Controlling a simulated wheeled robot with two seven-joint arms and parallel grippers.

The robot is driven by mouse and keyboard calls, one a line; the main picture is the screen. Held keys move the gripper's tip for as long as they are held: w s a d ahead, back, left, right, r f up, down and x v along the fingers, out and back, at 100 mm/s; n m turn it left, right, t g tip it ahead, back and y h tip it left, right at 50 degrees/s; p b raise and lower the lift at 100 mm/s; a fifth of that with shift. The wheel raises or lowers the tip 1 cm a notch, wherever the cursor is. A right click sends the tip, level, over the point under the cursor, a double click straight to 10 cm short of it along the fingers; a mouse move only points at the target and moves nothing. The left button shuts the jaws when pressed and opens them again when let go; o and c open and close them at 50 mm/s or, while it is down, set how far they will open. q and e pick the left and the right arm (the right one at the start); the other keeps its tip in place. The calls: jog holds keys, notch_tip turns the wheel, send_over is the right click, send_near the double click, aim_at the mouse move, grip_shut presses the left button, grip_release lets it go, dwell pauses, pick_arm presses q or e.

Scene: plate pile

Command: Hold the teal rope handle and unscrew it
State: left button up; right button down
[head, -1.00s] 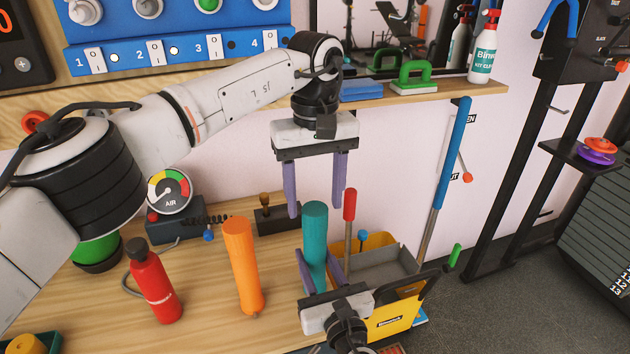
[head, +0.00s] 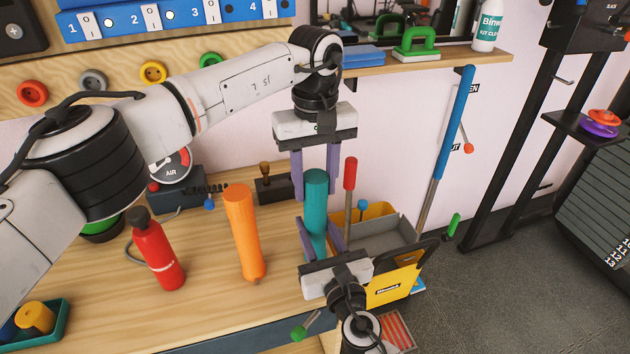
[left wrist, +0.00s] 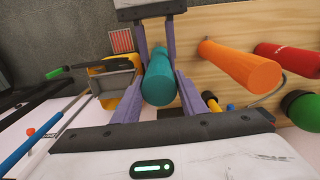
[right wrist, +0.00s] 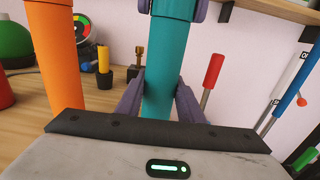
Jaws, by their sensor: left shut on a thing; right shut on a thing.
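The teal rope handle (head: 316,205) stands upright near the right end of the wooden bench; it also shows in the left wrist view (left wrist: 158,82) and the right wrist view (right wrist: 168,65). My left gripper (head: 315,188) comes down from above and is shut on its upper part, with one purple finger on each side. My right gripper (head: 321,238) reaches in from the front and is shut on its lower part. In the right wrist view, the left fingertips show beside the handle at the top edge. The handle's lower end is hidden in the head view.
An orange handle (head: 244,230) stands left of the teal one, and a red bottle (head: 158,255) further left. A yellow and grey bin (head: 395,285) sits close on the right, with a red-gripped tool (head: 350,175) beside the handle. A wall shelf (head: 440,60) is above.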

pick_arm(q)
jog(key=n, duration=0.4)
jog(key=shift+n, duration=0.3)
jog(key=n, duration=0.6)
jog(key=shift+r+n, duration=0.1)
jog(key=shift+n, duration=0.2)
jog(key=n, duration=0.6)
jog(key=shift+n, duration=0.3)
jog(key=n, duration=0.6)
jog(key=shift+d, duration=0.1)
jog(key=n, duration=0.4)
jog(key=shift+n, duration=0.3)
jog(key=n, duration=0.4)
jog(key=shift+n, duration=0.3)
jog(key=n, duration=1)
jog(key=shift+r, duration=0.1)
